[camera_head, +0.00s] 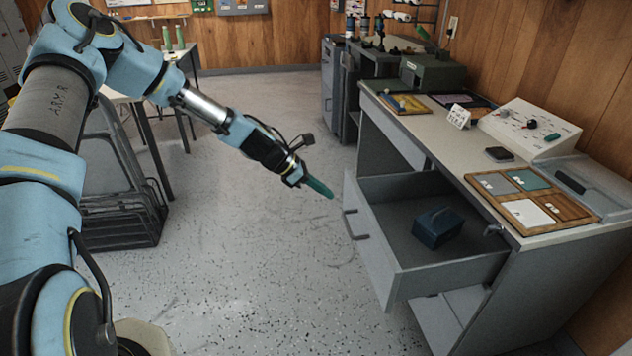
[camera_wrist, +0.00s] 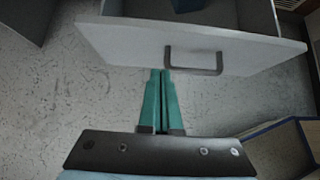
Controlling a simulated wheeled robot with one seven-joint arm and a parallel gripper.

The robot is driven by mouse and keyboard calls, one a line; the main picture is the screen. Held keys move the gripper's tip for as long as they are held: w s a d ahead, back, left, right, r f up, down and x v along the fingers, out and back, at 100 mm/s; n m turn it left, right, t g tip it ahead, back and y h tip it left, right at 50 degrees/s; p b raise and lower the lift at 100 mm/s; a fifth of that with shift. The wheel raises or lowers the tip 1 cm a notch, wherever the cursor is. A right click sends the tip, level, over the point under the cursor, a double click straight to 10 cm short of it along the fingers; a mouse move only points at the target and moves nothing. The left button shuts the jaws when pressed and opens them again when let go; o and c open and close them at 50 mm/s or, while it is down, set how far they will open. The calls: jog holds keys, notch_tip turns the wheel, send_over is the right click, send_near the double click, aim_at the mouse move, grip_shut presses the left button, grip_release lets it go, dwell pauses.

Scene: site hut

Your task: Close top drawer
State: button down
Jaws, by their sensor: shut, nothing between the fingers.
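The top drawer (camera_head: 368,250) of the grey desk (camera_head: 545,290) is pulled well out toward the left in the head view. A dark blue box (camera_head: 437,227) lies inside it. The drawer has a dark bar handle (camera_head: 352,222) on its front. The handle also shows in the wrist view (camera_wrist: 194,63). My gripper (camera_head: 328,192) is left of the drawer front, near the handle and apart from it in the head view.
The desk top (camera_head: 445,140) carries a sorting tray (camera_head: 520,222), a white control panel (camera_head: 530,128) and a phone-like dark item (camera_head: 499,154). Below the open drawer a lower grey panel (camera_head: 445,320) sticks out. Folded chairs (camera_head: 125,190) stand at the left. The speckled floor (camera_head: 260,280) left of the drawer is clear.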

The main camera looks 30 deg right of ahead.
jog(key=shift+s+d+f+p, duration=0.25)
jog(key=shift+s+d+f, duration=0.15)
jog(key=shift+d, duration=0.6)
jog(key=shift+s+d+f+p, duration=0.25)
jog(key=shift+s+d+f, duration=0.15)
jog(key=shift+d, duration=0.55)
jog(key=shift+s+d+f+p, duration=0.25)
jog(key=shift+s+d+f, duration=0.15)
jog(key=shift+d, duration=0.6)
